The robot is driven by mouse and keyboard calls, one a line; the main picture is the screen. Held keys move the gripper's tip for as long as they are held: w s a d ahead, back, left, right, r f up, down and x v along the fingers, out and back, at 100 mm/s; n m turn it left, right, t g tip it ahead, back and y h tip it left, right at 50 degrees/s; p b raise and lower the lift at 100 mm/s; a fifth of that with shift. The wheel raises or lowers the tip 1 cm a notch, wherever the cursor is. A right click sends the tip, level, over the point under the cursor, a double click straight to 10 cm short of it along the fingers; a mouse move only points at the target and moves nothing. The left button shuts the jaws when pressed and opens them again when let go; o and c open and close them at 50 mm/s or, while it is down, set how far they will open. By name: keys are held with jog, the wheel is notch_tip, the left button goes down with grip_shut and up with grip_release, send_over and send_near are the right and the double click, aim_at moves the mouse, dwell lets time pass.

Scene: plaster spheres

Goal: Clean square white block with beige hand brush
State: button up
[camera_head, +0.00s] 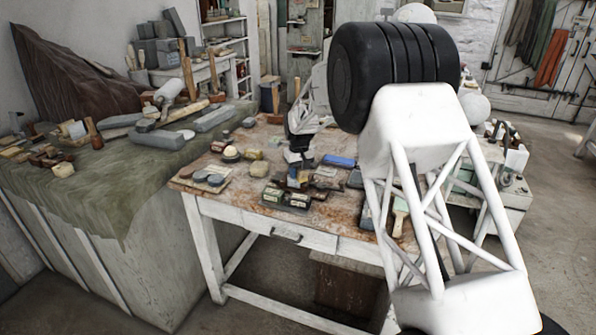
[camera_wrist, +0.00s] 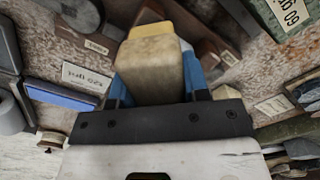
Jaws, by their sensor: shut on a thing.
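My gripper (camera_head: 297,178) is over the middle of the wooden work table, pointing down. In the wrist view its blue fingers (camera_wrist: 152,88) are shut on a beige, mottled block-like thing with a tan end, which I take for the beige hand brush (camera_wrist: 150,68). Its underside is hidden, so I cannot tell whether it touches anything. A pale, squarish block (camera_head: 259,168) lies on the table left of my gripper; it may be the square white block, but it is too small to be sure. A whitish sliver shows beside the brush in the wrist view.
Small dark boxes with labels (camera_head: 287,198) crowd the table's front around my gripper. A blue box (camera_head: 339,160) lies to its right. A board with round grey stones (camera_head: 203,179) and a white ball (camera_head: 231,153) are to the left. A cloth-covered bench (camera_head: 120,190) stands further left.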

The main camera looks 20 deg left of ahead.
jog(key=shift+s+d, duration=0.1)
jog(key=shift+d, duration=0.05)
jog(key=shift+s+d, duration=0.65)
jog(key=shift+s, duration=0.05)
jog(key=shift+w+a, duration=0.1)
dwell(0.6)
jog(key=shift+w+a, duration=0.7)
jog(key=shift+w+a, duration=0.75)
jog(key=shift+w, duration=0.05)
dwell(0.4)
